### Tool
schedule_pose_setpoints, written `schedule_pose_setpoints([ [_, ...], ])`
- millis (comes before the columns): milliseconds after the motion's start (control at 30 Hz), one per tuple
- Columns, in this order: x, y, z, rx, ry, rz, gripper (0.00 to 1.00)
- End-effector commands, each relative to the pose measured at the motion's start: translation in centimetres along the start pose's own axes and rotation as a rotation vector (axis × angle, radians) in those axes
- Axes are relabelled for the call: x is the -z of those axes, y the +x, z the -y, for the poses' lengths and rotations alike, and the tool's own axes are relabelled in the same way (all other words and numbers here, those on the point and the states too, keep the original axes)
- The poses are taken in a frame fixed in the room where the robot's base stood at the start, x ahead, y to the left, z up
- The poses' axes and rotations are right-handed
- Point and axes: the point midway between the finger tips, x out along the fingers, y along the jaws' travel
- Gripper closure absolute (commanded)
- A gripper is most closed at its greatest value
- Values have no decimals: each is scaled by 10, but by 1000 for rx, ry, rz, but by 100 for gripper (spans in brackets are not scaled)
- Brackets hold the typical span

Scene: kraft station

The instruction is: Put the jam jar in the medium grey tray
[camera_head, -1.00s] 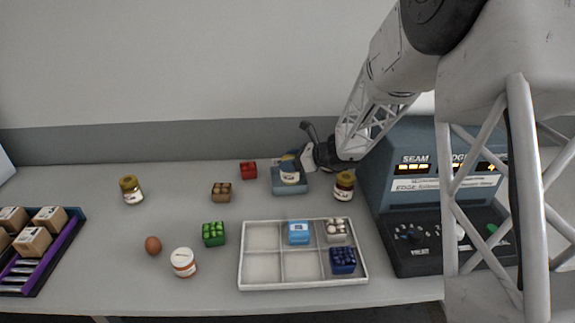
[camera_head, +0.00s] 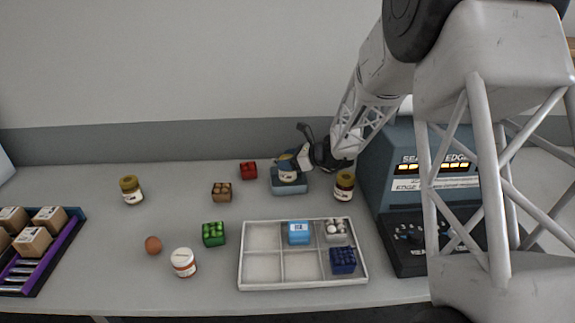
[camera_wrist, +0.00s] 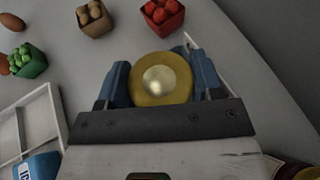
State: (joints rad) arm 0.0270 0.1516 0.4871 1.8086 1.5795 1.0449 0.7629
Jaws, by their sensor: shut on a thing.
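My gripper (camera_head: 298,164) is shut on a jar (camera_head: 286,172) with a yellow lid and a pale label. In the wrist view, the jar's round gold lid (camera_wrist: 160,82) sits between the two blue fingers. The jar is at the small blue-grey tray (camera_head: 290,188) near the back of the table. I cannot tell whether it touches the tray's floor. In the wrist view, the gripper hides most of that tray, and only a pale rim (camera_wrist: 189,42) shows beside the fingers.
Similar jars stand right of the tray (camera_head: 344,186) and at the far left (camera_head: 131,189). A red box (camera_head: 248,170) and a brown box (camera_head: 222,191) stand to the left. A pale compartment tray (camera_head: 262,286) lies in front. A sealing machine (camera_head: 405,205) stands at the right.

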Motion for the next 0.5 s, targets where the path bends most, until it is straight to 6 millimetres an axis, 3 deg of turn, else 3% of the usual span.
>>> schedule_pose_setpoints([
  [167,14,6,0,0,0,0,100],
  [500,15,6,0,0,-1,0,100],
])
